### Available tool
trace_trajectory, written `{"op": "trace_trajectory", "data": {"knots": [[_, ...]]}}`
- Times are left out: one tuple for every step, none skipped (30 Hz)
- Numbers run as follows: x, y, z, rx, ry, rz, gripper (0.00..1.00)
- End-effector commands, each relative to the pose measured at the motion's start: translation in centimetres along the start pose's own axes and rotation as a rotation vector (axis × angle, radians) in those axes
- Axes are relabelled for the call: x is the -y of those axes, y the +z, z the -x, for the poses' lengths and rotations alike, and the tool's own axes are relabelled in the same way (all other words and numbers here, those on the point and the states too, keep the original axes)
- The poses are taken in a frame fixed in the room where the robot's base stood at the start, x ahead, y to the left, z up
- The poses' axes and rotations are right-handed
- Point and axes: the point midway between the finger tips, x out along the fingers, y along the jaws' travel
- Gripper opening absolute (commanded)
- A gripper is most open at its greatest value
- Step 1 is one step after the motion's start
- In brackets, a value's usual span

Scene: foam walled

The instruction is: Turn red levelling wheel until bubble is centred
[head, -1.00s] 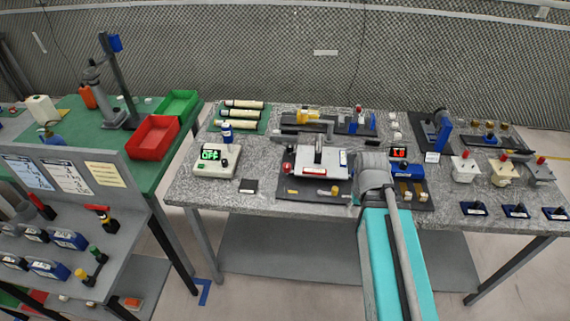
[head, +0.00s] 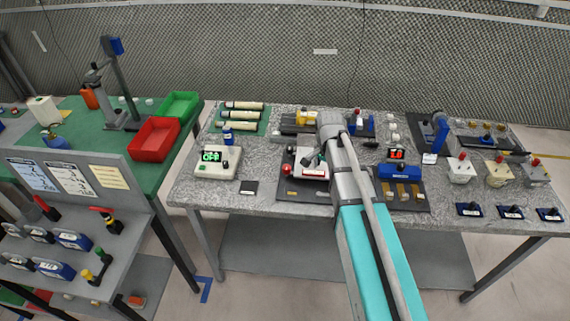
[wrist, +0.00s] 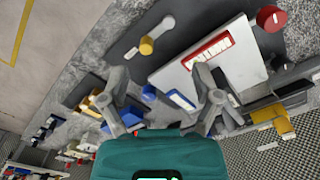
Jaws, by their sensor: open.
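The red levelling wheel (head: 286,169) sits at the left end of a white levelling plate (head: 312,171) on a dark base. In the wrist view, the wheel (wrist: 271,18) is at the upper right, beyond a corner of the plate (wrist: 178,76). A red-framed window (wrist: 208,47) lies on the plate; I cannot make out a bubble. My gripper (wrist: 161,76) is open and empty above the plate, apart from the wheel. In the head view, my gripper (head: 311,159) is small and partly merged with the plate behind it.
A white box with a green display (head: 217,161) stands left of the plate. A blue device (head: 400,172) stands to the right, with yellow pieces in front. A yellow-capped knob (wrist: 147,46) lies near the plate. The table's front left is mostly clear.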

Motion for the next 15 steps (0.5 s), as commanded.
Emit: {"op": "trace_trajectory", "data": {"knots": [[2.5, -0.6, 0.7, 0.000, 0.000, -0.057, 0.81], [3.5, -0.6, 0.8, 0.000, 0.000, -0.095, 0.81], [4.9, -0.7, 1.1, 0.000, 0.000, -0.147, 0.81], [5.9, -0.7, 1.3, 0.000, 0.000, -0.186, 0.81], [7.0, -0.7, 1.4, 0.000, 0.000, -0.223, 0.81], [8.3, -0.8, 1.7, 0.000, 0.000, -0.274, 0.81], [9.2, -0.7, 1.8, 0.000, 0.000, -0.311, 0.81], [10.2, -0.7, 2.0, 0.000, 0.000, -0.346, 0.81], [11.4, -0.6, 2.2, 0.000, 0.000, -0.392, 0.81], [12.2, -0.6, 2.3, 0.000, 0.000, -0.423, 0.81], [12.9, -0.5, 2.4, 0.000, 0.000, -0.452, 0.81], [13.9, -0.3, 2.6, 0.000, 0.000, -0.489, 0.81], [14.5, -0.3, 2.6, 0.000, 0.000, -0.514, 0.81], [15.0, -0.2, 2.7, 0.000, 0.000, -0.537, 0.81], [15.6, -0.1, 2.8, 0.000, 0.000, -0.562, 0.81]]}}
